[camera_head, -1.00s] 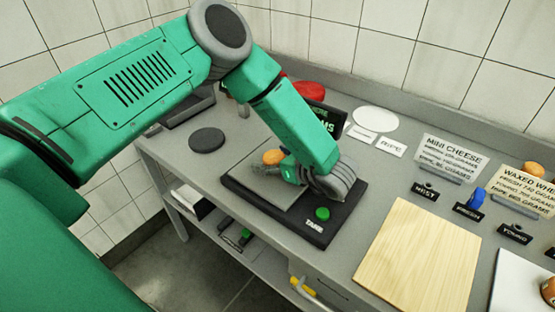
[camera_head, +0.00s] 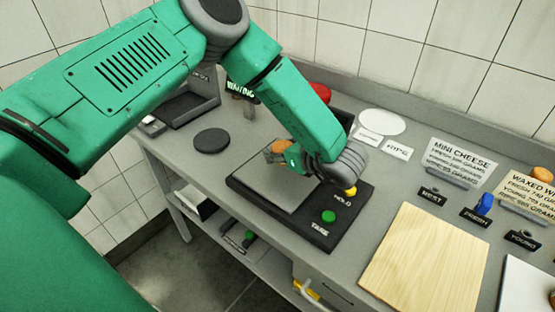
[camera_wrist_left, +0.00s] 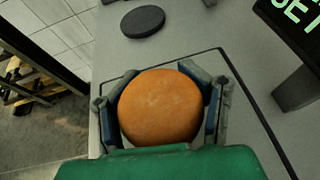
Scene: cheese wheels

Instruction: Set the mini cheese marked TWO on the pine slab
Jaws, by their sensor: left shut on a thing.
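An orange mini cheese (camera_wrist_left: 160,108) sits between the fingers of my left gripper (camera_wrist_left: 163,98) in the left wrist view, and the gripper is shut on it. No TWO mark can be read on the side that shows. In the head view the cheese (camera_head: 277,147) and the left gripper (camera_head: 290,157) are over the grey plate of the scale (camera_head: 318,232); I cannot tell how high above it. The pine slab (camera_head: 425,262) lies bare on the counter to the right. My right gripper is out of view.
The scale has a green TARE button (camera_head: 328,216) and a yellow HOLD button (camera_head: 350,191). A dark disc (camera_head: 211,141) lies to the left. Sign cards (camera_head: 459,163) and small labels stand behind the slab. A white board (camera_head: 526,287) is at the far right.

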